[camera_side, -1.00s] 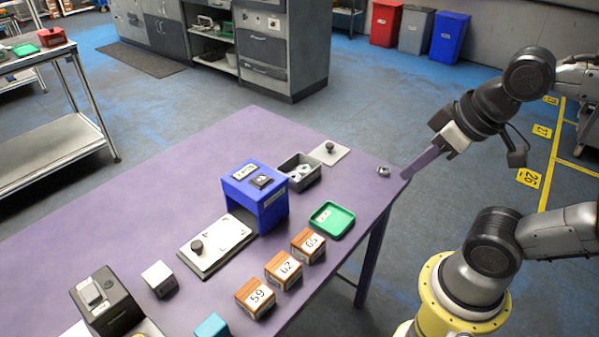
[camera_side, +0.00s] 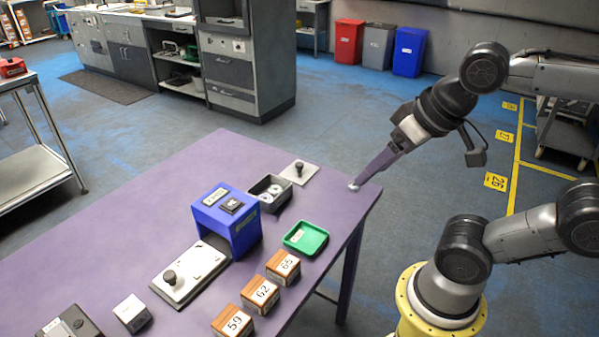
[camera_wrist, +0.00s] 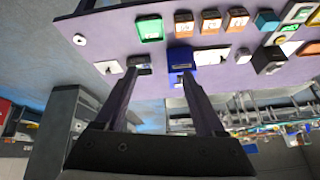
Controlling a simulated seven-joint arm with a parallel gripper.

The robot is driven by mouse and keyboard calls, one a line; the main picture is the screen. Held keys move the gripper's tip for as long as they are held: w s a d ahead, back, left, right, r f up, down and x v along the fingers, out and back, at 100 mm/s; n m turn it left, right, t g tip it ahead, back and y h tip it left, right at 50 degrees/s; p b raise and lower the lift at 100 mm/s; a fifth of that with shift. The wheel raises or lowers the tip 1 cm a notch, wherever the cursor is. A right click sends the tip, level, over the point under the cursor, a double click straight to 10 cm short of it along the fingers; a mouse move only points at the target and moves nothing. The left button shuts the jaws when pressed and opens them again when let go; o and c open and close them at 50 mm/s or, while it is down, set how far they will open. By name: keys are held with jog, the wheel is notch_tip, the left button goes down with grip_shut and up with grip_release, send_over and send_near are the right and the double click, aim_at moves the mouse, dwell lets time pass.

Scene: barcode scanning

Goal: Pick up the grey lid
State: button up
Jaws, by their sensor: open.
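The grey lid (camera_side: 299,172) is a flat square plate with a dark knob. It lies on the purple table beside the dark grey bin (camera_side: 270,193), near the far right edge. My gripper (camera_side: 359,183) is open and empty near the table's right corner, to the right of the lid. In the wrist view its two fingers (camera_wrist: 157,75) are spread wide. Its height above the table is hard to judge.
A small metal part (camera_side: 353,186) sits by the fingertips in the side view. A blue box (camera_side: 240,232), a green tray (camera_side: 306,239), a white plate with a knob (camera_side: 190,272) and numbered wooden blocks (camera_side: 283,267) stand nearer. The table between lid and corner is mostly clear.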

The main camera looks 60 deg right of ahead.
jog(key=w+d+r+m, duration=0.2)
jog(key=w+r+m, duration=0.2)
jog(key=w+r, duration=0.25)
jog(key=m+g+h, duration=0.1)
jog(key=m+g, duration=0.5)
jog(key=m, duration=0.3)
send_over(299, 164)
jog(key=a, duration=0.2)
notch_tip(299, 164, down, 27)
jog(key=shift+d+f, duration=0.35)
jog(key=shift+f, duration=0.7)
jog(key=shift+d+f, duration=0.4)
jog(key=shift+f, duration=0.65)
jog(key=shift+d+f, duration=0.35)
jog(key=shift+f, duration=0.7)
jog(key=shift+c, duration=0.2)
grip_shut()
